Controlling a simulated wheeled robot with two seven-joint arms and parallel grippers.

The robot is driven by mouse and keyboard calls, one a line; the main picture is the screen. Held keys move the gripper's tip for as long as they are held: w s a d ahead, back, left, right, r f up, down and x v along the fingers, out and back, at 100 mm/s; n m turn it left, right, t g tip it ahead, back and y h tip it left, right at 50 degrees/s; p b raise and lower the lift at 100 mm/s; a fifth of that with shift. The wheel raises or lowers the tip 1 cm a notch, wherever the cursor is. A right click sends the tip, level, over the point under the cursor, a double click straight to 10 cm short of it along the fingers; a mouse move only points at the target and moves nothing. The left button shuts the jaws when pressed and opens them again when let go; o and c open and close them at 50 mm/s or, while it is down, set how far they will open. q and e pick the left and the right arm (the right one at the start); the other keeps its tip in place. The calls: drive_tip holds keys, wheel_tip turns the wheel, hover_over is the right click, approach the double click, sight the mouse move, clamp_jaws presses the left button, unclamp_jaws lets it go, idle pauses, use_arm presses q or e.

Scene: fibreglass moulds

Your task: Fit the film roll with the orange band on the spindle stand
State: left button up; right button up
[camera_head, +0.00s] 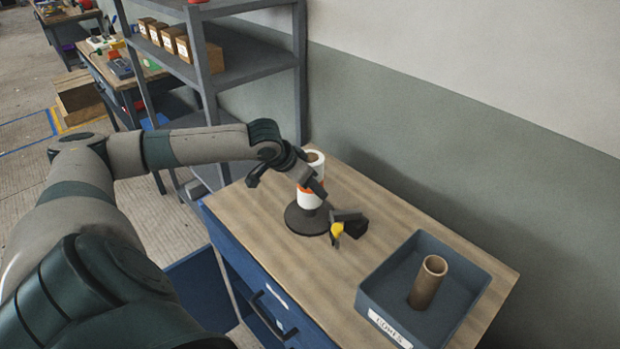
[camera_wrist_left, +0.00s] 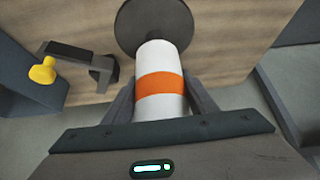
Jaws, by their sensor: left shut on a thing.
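The white film roll with the orange band (camera_head: 312,196) is upright over the dark round base of the spindle stand (camera_head: 297,222), near the table's left end. My left gripper (camera_head: 309,184) is shut on the roll around its orange band. In the left wrist view, the two fingers (camera_wrist_left: 160,97) flank the roll (camera_wrist_left: 160,57), and the stand's disc (camera_wrist_left: 153,22) shows beyond its far end. The roll hides the spindle, so I cannot tell how far the roll is down on it. My right gripper is not in view.
A black tool with a yellow part (camera_head: 349,226) is just right of the stand. A grey-blue tray labelled CORES (camera_head: 468,262) holds a brown cardboard tube (camera_head: 428,283) at the right. A shelf rack (camera_head: 250,65) stands behind left. Bare tabletop (camera_head: 270,262) lies in front.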

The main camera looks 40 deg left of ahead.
use_arm(q)
drive_tip(key=shift+f+b, duration=0.4)
drive_tip(key=shift+f, duration=1.7)
drive_tip(key=o, duration=1.5)
drive_tip(key=shift+c, duration=0.2)
drive_tip(key=shift+o, duration=0.2)
drive_tip(key=shift+f, duration=0.1)
drive_tip(key=shift+s, duration=0.1)
drive_tip(key=shift+s+r, duration=0.3)
drive_tip(key=shift+r, duration=0.25)
drive_tip(key=b+v, duration=0.4)
drive_tip(key=v, duration=1.2)
